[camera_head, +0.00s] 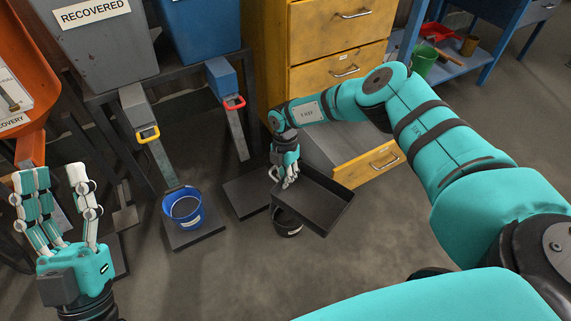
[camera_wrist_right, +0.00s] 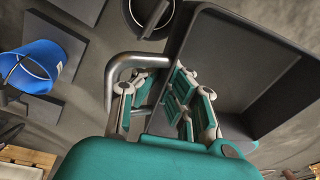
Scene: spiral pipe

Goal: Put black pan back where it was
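The black pan (camera_head: 325,205) is a shallow rectangular tray in the middle of the head view, tilted above a black bucket. It also fills the upper right of the right wrist view (camera_wrist_right: 215,60). My right gripper (camera_head: 289,182) is at the pan's far left end. In the wrist view its fingers (camera_wrist_right: 165,105) are around the metal handle (camera_wrist_right: 118,72) and the end wall, and appear to hold the pan clear of the floor. The exact finger contact is partly hidden. My left gripper (camera_head: 62,192) is open and empty, fingers upward, at the left.
The black bucket (camera_head: 287,228) is partly covered by the pan. A blue bucket (camera_head: 184,208) stands on a dark plate to the left. An empty dark plate (camera_head: 246,196) lies between them. A yellow cabinet (camera_head: 340,75) has a drawer open behind the pan. Front floor is clear.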

